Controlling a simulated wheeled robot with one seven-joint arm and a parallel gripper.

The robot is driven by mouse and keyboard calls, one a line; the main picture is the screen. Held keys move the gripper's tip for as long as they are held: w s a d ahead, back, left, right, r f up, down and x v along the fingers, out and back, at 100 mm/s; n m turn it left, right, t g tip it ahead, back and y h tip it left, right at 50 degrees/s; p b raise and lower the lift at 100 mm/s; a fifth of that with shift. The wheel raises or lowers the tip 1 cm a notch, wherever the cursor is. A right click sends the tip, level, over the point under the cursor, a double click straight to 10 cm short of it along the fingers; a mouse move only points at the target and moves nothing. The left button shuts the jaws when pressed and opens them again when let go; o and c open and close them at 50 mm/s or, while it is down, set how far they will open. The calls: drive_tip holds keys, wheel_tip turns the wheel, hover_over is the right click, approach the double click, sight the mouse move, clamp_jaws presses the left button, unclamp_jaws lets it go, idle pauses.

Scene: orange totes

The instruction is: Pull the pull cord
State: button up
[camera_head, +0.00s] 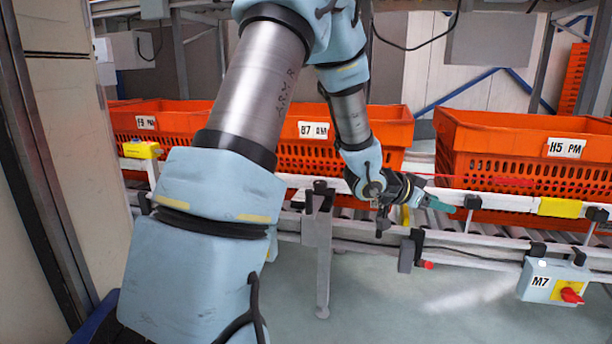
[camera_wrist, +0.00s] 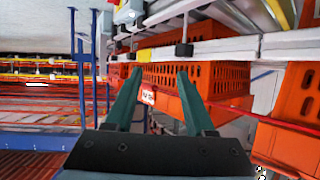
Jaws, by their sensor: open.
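The pull cord (camera_head: 470,180) looks like a thin red line along the conveyor's near side, in front of the orange totes. In the wrist view a red line that looks like the same cord (camera_wrist: 270,121) runs to the right of the right finger. My gripper (camera_head: 446,207) is at the conveyor's side rail, a little below the cord in the head view. In the wrist view my gripper (camera_wrist: 157,75) has its two teal fingers apart, with nothing held between them. The cord appears outside the fingers. Its left part is hidden behind my arm in the head view.
Orange totes, one labelled H5 PM (camera_head: 480,160) and one labelled B7 AM (camera_head: 385,130), stand on the roller conveyor. A grey M7 switch box (camera_head: 537,283) hangs at lower right. A red-tipped fitting (camera_head: 427,265) hangs below the rail. The floor in front is clear.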

drive_tip(key=w+a+f+n+t+y, duration=0.1)
drive_tip(key=a+n+y, duration=0.3)
drive_tip(key=a, duration=0.8)
drive_tip(key=w+a+f+n+t+y, duration=0.1)
drive_tip(key=w+a+f+n+y, duration=0.3)
drive_tip(key=a, duration=0.7)
drive_tip(key=s+a+r+n+g+y, duration=0.1)
drive_tip(key=s+a+n+g+y, duration=0.35)
drive_tip(key=s+a, duration=1.1)
wheel_tip(320, 180, up, 34)
drive_tip(key=s+d+p, duration=0.1)
drive_tip(key=s+p, duration=0.1)
drive_tip(key=p, duration=3.2)
drive_tip(key=shift+s+r, duration=0.2)
drive_tip(key=shift+r, duration=0.05)
drive_tip(key=shift+n+g, duration=0.25)
